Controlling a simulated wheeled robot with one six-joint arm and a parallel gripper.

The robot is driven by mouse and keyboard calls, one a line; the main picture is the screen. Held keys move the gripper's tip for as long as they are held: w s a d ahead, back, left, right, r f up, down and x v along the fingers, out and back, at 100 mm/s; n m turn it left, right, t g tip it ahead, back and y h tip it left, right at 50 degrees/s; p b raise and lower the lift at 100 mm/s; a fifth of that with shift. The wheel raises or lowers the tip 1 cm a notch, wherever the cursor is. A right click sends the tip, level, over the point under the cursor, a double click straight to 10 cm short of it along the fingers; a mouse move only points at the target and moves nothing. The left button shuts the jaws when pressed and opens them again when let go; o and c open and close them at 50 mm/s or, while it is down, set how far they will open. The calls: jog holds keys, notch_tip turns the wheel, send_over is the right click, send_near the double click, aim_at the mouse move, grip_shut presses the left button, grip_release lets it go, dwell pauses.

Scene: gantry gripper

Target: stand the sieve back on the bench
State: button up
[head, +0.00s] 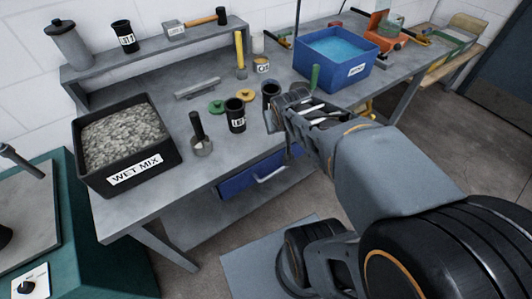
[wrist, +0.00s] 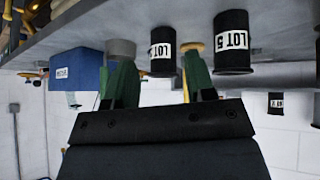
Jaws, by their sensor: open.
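My gripper (head: 290,94) is open over the front of the bench (head: 165,192) in the head view. Its two green fingers (wrist: 156,60) stand apart in the wrist view, which is upside down. I cannot pick out the sieve with certainty. A short grey round thing (wrist: 121,47) shows behind the left finger in the wrist view, partly hidden. A black LOT pot (wrist: 163,50) is between the fingers in the picture, apparently beyond them. A yellow piece (wrist: 192,46) shows at the right finger's tip. I cannot tell whether the fingers touch anything.
A black LOT pot (head: 236,116) stands left of my gripper, also in the wrist view (wrist: 232,42). A black-handled tool (head: 200,140) stands farther left, by the WET MIX tub (head: 126,180). A blue water bin (head: 347,80) is behind right. A raised shelf (head: 150,48) runs along the wall.

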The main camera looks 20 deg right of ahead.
jog(key=s+a+n+g+y, duration=0.1)
jog(key=s+a+g+y, duration=0.1)
jog(key=s+a, duration=0.5)
jog(key=shift+s+a+f+n+g+y, duration=0.35)
jog(key=shift+a+f+n+g, duration=0.15)
jog(key=shift+g, duration=0.3)
notch_tip(320, 180, up, 3)
jog(key=shift+p, duration=1.2)
jog(key=shift+c, duration=0.7)
jog(key=shift+d, duration=0.1)
